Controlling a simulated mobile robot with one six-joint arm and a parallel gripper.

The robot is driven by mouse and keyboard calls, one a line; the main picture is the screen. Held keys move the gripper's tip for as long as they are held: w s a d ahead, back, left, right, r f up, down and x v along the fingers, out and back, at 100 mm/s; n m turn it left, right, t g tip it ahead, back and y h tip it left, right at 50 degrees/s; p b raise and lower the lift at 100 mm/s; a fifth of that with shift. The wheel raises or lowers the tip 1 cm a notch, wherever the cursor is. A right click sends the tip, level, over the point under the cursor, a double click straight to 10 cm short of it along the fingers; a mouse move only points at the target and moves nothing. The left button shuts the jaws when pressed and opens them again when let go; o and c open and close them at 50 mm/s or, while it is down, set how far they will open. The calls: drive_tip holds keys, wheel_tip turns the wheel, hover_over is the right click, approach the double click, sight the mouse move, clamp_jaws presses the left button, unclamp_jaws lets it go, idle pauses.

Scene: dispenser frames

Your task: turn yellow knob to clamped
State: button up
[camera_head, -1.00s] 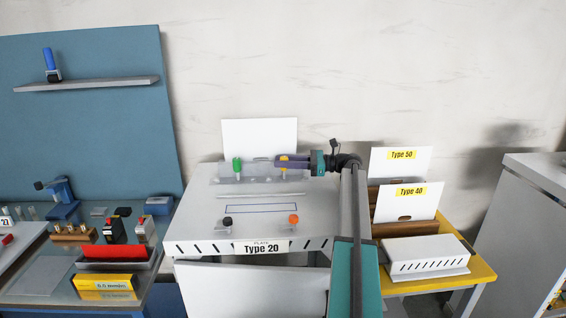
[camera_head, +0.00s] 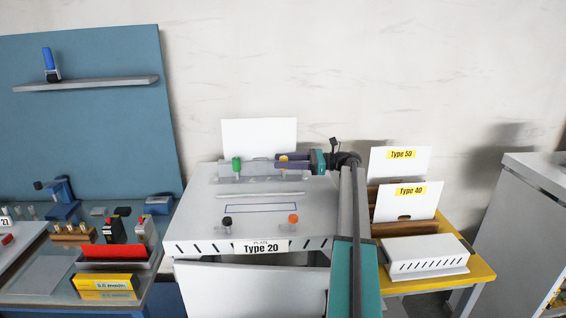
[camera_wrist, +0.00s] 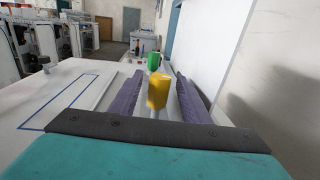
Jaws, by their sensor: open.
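The yellow knob (camera_wrist: 158,90) stands upright between the two purple fingers of my gripper (camera_wrist: 160,97) in the wrist view, with a gap on each side. In the head view the yellow knob (camera_head: 283,158) is mostly hidden by the fingers of my gripper (camera_head: 290,160). My gripper is open and reaches in from the right, around the knob. The knob sits at the back of the white Type 20 dispenser (camera_head: 190,222), at the right end of a clear strip.
A green knob (camera_head: 237,166) stands left of the yellow one, beyond my fingertips in the wrist view (camera_wrist: 154,62). A black knob (camera_head: 227,222) and an orange knob (camera_head: 293,219) are at the front. A white upright panel (camera_head: 258,138) stands close behind.

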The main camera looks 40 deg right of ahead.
drive_tip(key=b+v, duration=0.4)
drive_tip(key=v, duration=0.8)
drive_tip(key=shift+s+d+b, duration=0.25)
drive_tip(key=shift+d+b, duration=0.1)
drive_tip(key=shift+s+d, duration=0.3)
drive_tip(key=shift+d, duration=0.05)
